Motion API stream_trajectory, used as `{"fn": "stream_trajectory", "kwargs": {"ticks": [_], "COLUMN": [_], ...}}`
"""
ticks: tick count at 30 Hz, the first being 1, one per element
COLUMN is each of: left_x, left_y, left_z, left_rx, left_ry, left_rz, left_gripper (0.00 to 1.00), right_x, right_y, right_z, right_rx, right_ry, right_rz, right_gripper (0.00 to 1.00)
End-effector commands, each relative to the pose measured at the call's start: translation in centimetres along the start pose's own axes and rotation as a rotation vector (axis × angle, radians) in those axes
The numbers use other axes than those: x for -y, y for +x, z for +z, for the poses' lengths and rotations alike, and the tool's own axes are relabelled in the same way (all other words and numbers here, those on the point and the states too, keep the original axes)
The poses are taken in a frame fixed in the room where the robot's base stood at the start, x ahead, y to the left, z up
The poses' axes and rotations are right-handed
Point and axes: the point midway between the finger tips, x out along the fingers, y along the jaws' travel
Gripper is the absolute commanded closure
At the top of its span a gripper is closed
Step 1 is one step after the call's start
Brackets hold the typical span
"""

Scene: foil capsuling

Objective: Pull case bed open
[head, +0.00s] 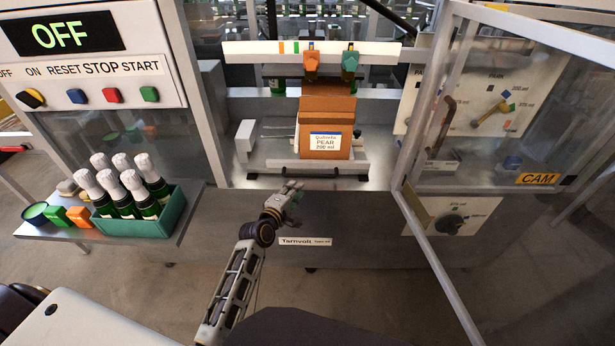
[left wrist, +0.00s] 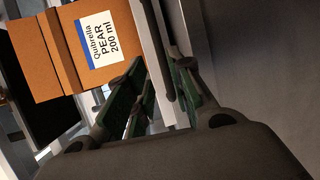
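The case bed (head: 280,163) is a pale sliding tray inside the machine's open bay, with a light bar (head: 335,167) along its front. A brown case (head: 327,118) labelled "Quibrella PEAR" stands on it; the case also shows in the left wrist view (left wrist: 57,62). My left gripper (head: 293,190) is just in front of and below the bed's front edge, left of centre. In the left wrist view its green-padded fingers (left wrist: 160,90) are spread, with a light edge showing beyond and between them. Contact with the bar cannot be told. My right gripper is not in view.
A green crate of foil-topped bottles (head: 150,215) sits on a side shelf at left, beside small coloured blocks. A framed clear door (head: 425,110) stands open at right. The control panel display (head: 62,35) reads OFF. Floor in front is clear.

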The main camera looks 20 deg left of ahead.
Motion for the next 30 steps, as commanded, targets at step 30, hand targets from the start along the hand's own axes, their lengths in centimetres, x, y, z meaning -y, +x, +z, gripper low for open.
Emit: {"fn": "stream_trajectory", "kwargs": {"ticks": [30], "left_x": [0.0], "left_y": [8.3], "left_z": [0.0], "left_rx": [0.0], "left_ry": [0.0], "left_rz": [0.001], "left_gripper": [0.77], "right_x": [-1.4], "right_y": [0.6], "right_z": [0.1], "right_rx": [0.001], "right_ry": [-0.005], "right_rz": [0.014], "right_gripper": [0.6]}}
